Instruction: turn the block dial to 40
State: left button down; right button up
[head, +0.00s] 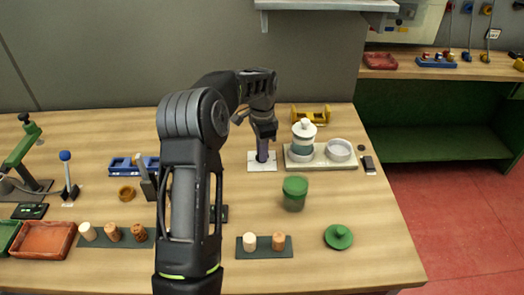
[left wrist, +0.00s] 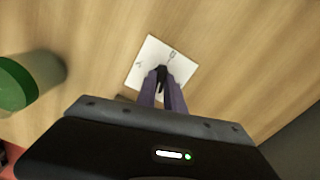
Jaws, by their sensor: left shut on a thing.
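The block dial (head: 254,167) is a white square plate with small dark marks, lying on the wooden table right of my left arm. My left gripper (head: 262,158) points down over it. In the left wrist view the dial plate (left wrist: 150,55) is turned at an angle, and the fingers of my left gripper (left wrist: 162,82) are shut on its dark knob. The fingers cover most of the knob, and the marks are too small to read. My right gripper is in neither view.
A green jar (head: 294,193) stands in front, with a green lid (head: 338,236) nearer. A yellow rack (head: 312,116) stands behind.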

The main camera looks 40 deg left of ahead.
pick_arm(q)
jog(key=shift+w+r+m, duration=0.1)
jog(key=shift+m, duration=1.6)
jog(key=c, duration=1.4)
grip_release()
jog(key=shift+c, duration=0.2)
notch_tip(320, 180, up, 8)
jog(key=shift+f+b, duration=0.15)
jog(key=shift+b, duration=0.25)
